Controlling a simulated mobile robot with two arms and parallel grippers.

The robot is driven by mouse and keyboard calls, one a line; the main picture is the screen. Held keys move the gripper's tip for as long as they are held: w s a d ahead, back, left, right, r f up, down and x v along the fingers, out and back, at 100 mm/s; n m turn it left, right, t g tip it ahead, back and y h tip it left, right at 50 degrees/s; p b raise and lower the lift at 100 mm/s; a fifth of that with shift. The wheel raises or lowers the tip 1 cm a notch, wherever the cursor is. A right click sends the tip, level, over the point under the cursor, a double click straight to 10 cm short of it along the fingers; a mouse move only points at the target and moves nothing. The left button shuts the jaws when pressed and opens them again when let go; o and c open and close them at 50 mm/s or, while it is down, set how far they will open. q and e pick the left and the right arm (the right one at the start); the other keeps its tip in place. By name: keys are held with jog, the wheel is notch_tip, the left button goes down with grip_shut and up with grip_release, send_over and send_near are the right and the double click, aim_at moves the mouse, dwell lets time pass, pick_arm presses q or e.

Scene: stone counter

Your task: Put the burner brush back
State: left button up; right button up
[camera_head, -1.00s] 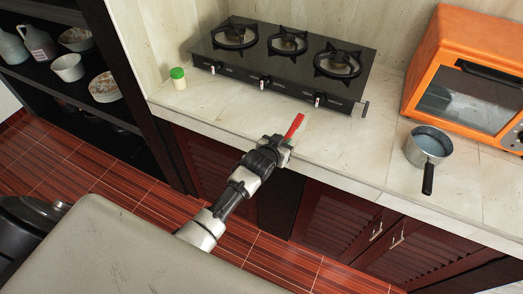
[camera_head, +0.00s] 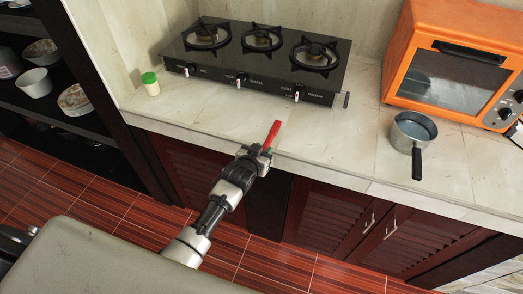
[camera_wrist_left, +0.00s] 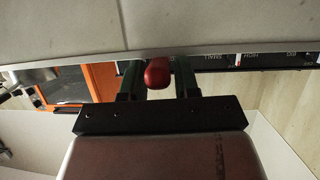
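The burner brush shows as a red handle (camera_head: 273,134) that sticks up from my left gripper (camera_head: 262,152), at the front edge of the counter in the head view. In the left wrist view a rounded red end (camera_wrist_left: 157,73) sits between the two dark fingers of my left gripper (camera_wrist_left: 158,82), which are shut on it. The brush's other end is hidden. The black three-burner stove (camera_head: 245,80) stands on the counter behind the gripper, apart from the brush. My right gripper is in neither view.
A green-lidded jar (camera_head: 151,84) stands left of the stove. A metal pot (camera_head: 413,131) with a black handle and an orange oven (camera_head: 400,60) stand at the right. The counter (camera_head: 225,117) is clear in front of the stove. Dark shelves (camera_head: 100,128) hold dishes at the left.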

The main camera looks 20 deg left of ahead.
pick_arm(q)
jog(key=shift+o, duration=1.1)
jog(key=shift+w+a, duration=0.1)
jog(key=w+r+b+v, duration=0.1)
jog(key=v, duration=1)
jog(key=s+a+f+g, duration=0.1)
jog(key=s+f+g, duration=0.35)
jog(key=f, duration=0.85)
jog(key=s+a+f+g, duration=0.1)
jog(key=s+f, duration=0.6)
jog(key=f, duration=0.6)
jog(key=s+a+f+g, duration=0.1)
jog(key=s+f, duration=0.4)
jog(key=s, duration=0.5)
jog(key=s+a+f+g+y, duration=0.1)
jog(key=s+f+g, duration=0.2)
jog(key=s+f, duration=0.3)
jog(key=s+a+f+m+g, duration=0.1)
jog(key=s+f+g, duration=0.2)
jog(key=s, duration=1.1)
notch_tip(320, 180, down, 3)
jog(key=shift+s+r, duration=0.1)
jog(key=shift+s, duration=0.05)
